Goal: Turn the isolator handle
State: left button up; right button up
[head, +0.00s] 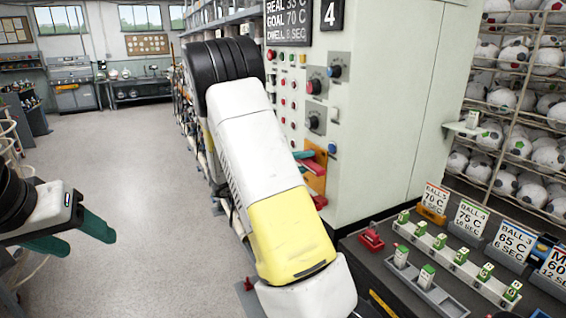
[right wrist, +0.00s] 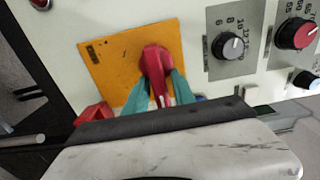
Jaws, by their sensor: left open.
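The isolator handle (right wrist: 154,62) is a red lever on an orange plate (right wrist: 105,62), pointing down towards my gripper in the right wrist view. The teal fingers of my right gripper (right wrist: 159,88) lie on both sides of the lever and appear closed on it. In the head view the orange plate (head: 316,180) shows low on the pale cabinet, and my right arm hides much of the handle area. My left gripper (head: 76,236) is open and empty at the left edge of the head view, far from the cabinet.
The cabinet (head: 385,120) carries knobs and buttons, with a grey knob (right wrist: 229,45) just right of the plate. A dark bench (head: 365,262) with cards and small labelled blocks stands at the lower right. Ball racks (head: 520,100) stand behind. The floor at left is clear.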

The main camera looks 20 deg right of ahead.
jog(key=shift+o, duration=0.6)
jog(key=a, duration=0.8)
jog(key=shift+s, duration=0.25)
